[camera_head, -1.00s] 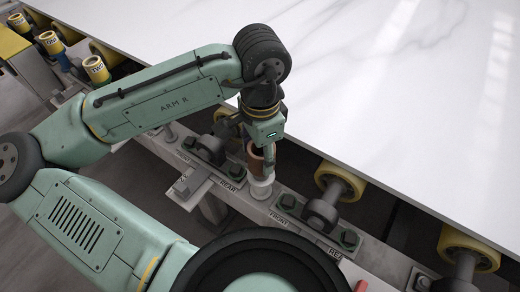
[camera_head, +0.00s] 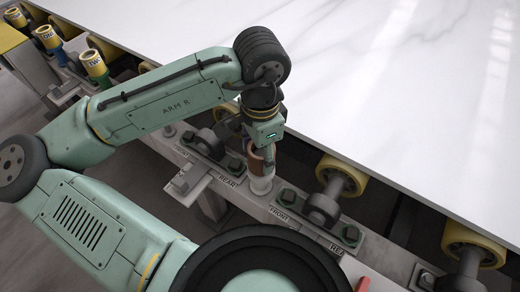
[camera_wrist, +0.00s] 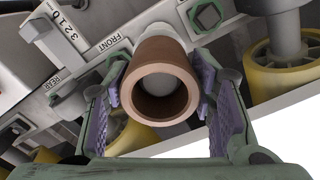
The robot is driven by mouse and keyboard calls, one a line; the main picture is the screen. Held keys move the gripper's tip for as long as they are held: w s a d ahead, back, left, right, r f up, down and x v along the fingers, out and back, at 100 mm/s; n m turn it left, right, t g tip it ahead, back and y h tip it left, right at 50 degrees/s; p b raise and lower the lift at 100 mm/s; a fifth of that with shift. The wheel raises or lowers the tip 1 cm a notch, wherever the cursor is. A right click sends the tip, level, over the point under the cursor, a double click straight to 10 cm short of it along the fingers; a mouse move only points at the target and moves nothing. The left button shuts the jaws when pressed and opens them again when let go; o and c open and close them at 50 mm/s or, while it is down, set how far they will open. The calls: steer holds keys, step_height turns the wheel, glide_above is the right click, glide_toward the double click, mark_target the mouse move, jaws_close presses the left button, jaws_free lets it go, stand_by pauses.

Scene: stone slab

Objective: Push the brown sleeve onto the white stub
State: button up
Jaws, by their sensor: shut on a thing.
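The brown sleeve (camera_head: 258,162) is held in my gripper (camera_head: 263,152), just above or at the top of the white stub (camera_head: 261,185) in the head view. In the wrist view I look into the open end of the sleeve (camera_wrist: 150,69), with a gripper finger pad on each side (camera_wrist: 160,95). The stub's pale body (camera_wrist: 165,30) shows beyond the sleeve, and a pale rounded surface shows inside the bore. The sleeve looks roughly in line with the stub. I cannot tell how far the stub reaches into it.
The stub stands on a grey rail (camera_head: 238,190) between the labels REAR and FRONT. Green-based bolts and a yellow-rimmed roller (camera_head: 343,176) are close by. The large white slab (camera_head: 390,80) lies behind my gripper. A small bracket (camera_head: 190,181) sticks out to the left.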

steer(key=shift+f+b, duration=0.5)
steer(key=shift+f, duration=0.3)
steer(key=o, duration=1.3)
steer(key=shift+r, duration=0.1)
step_height(320, 180, up, 12)
